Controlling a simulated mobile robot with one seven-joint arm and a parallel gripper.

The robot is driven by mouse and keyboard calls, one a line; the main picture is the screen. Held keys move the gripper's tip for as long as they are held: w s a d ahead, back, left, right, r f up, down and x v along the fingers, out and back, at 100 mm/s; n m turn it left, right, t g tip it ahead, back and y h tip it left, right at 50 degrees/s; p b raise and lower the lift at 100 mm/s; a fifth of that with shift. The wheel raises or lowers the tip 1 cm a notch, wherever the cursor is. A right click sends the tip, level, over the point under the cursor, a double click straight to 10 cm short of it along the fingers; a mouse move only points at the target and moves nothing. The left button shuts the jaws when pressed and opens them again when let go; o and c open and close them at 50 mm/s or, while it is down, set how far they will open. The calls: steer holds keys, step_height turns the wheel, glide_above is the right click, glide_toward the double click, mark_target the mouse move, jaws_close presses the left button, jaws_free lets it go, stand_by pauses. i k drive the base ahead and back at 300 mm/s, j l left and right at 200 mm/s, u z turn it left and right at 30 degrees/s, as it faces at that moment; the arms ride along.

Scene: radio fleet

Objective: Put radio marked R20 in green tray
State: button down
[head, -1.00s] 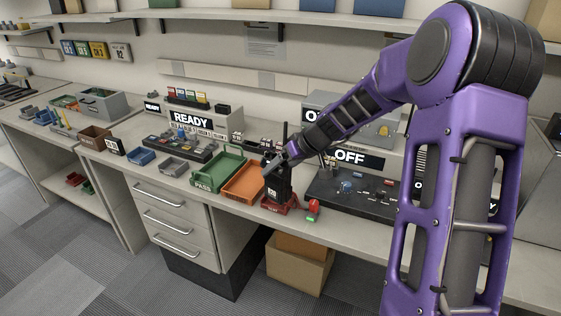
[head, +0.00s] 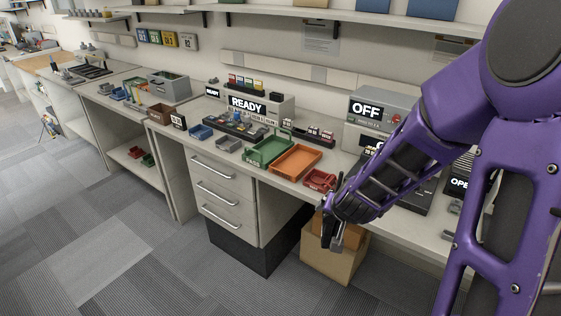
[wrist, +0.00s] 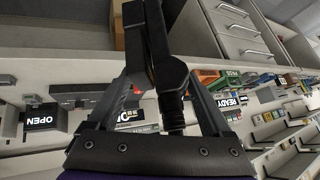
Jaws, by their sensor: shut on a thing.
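My gripper (head: 332,232) is shut on a black radio (head: 326,216) and holds it in the air in front of the bench edge, above the floor boxes. The wrist view shows the dark radio (wrist: 172,75) between the fingers; its marking cannot be read. The green tray (head: 262,155), labelled PASS, lies on the bench, left of and farther back than my gripper. No radio shows in it. It shows small in the wrist view (wrist: 232,73).
An orange tray (head: 295,161) lies right of the green one, then a red cradle (head: 318,181). A READY unit (head: 250,105) stands behind. Open floor lies left.

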mark_target(269, 153)
steer(key=i+j, duration=0.15)
steer(key=j, duration=0.15)
steer(key=i+j, duration=0.1)
steer(key=j, duration=0.2)
steer(key=i+j, duration=0.15)
steer(key=j, duration=0.15)
steer(key=i+j, duration=0.15)
steer(key=j, duration=0.2)
steer(key=i+j+z, duration=0.1)
steer(key=z, duration=0.15)
steer(key=j+z, duration=0.25)
steer(key=z, duration=0.7)
